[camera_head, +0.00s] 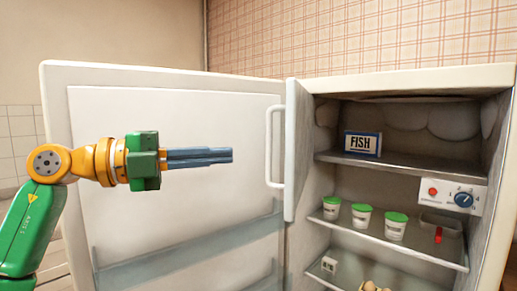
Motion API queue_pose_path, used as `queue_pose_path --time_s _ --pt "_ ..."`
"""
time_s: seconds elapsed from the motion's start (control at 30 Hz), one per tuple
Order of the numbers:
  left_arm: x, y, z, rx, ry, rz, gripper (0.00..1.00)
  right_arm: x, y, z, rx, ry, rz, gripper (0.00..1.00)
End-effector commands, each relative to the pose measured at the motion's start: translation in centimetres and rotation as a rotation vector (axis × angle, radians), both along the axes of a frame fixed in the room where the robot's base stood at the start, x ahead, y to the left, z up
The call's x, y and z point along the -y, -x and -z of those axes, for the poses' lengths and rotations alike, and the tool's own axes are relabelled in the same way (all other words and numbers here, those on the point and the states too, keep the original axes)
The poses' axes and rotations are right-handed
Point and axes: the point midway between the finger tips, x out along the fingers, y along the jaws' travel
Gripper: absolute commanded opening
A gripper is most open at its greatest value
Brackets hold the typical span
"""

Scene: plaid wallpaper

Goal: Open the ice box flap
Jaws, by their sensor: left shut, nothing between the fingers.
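The ice box flap (300,150) is a white panel on the left side of the frosted ice compartment (400,115) at the top of the fridge. It stands swung out, seen almost edge-on, and the compartment's front is uncovered. Its white bar handle (270,147) is on its left face. My left gripper (231,155) is shut and empty, with its blue-grey fingers pointing right. The tips appear a little left of the handle, with a visible gap. My right gripper is not in view.
The white fridge door (180,110) stands wide open behind my left gripper. A FISH box (362,143) sits in the ice compartment. Green-lidded tubs (362,216) stand on the shelf below. A control panel with a blue dial (463,199) is at the right.

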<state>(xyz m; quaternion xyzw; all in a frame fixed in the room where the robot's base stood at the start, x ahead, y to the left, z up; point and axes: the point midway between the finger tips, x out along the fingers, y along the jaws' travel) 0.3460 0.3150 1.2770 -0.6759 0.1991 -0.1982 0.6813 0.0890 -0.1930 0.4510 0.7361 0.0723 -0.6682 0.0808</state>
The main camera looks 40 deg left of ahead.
Motion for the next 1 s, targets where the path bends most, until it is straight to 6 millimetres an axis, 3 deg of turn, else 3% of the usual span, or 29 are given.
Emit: queue_pose_path --time_s 0.2,0.4,1.0 --pt "2.5 -3.8 -0.8 -0.003 0.001 0.003 0.00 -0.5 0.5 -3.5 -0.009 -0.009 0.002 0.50" --pt "4.0 -6.3 -0.6 -0.001 0.000 0.000 0.00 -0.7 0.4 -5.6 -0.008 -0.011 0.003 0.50" --pt "4.5 -7.0 0.0 0.002 -0.001 -0.002 0.00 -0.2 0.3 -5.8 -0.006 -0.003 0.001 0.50"
